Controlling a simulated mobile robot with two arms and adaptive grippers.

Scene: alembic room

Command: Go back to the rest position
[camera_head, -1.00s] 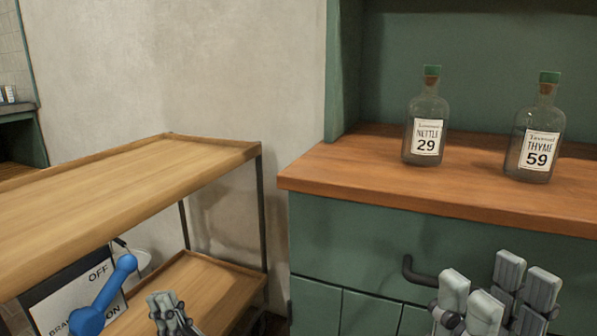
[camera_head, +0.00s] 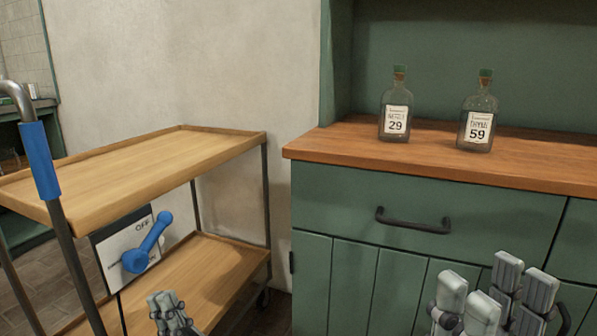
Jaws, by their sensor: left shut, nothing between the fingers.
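My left gripper (camera_head: 171,308) shows at the bottom left of the head view, in front of the trolley's lower shelf. It is shut and empty. My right gripper (camera_head: 494,296) shows at the bottom right, in front of the green cabinet doors. Its fingers stand apart with nothing seen between them. Both grippers are cut off by the lower edge of the picture, and their arms are hidden.
A wooden trolley (camera_head: 130,172) with a blue-gripped handle (camera_head: 40,160) stands at left. A blue lever (camera_head: 150,244) is on its OFF-marked panel. Bottles 29 (camera_head: 396,110) and 59 (camera_head: 478,118) stand on the cabinet's wooden top (camera_head: 345,146). A drawer handle (camera_head: 413,221) sticks out.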

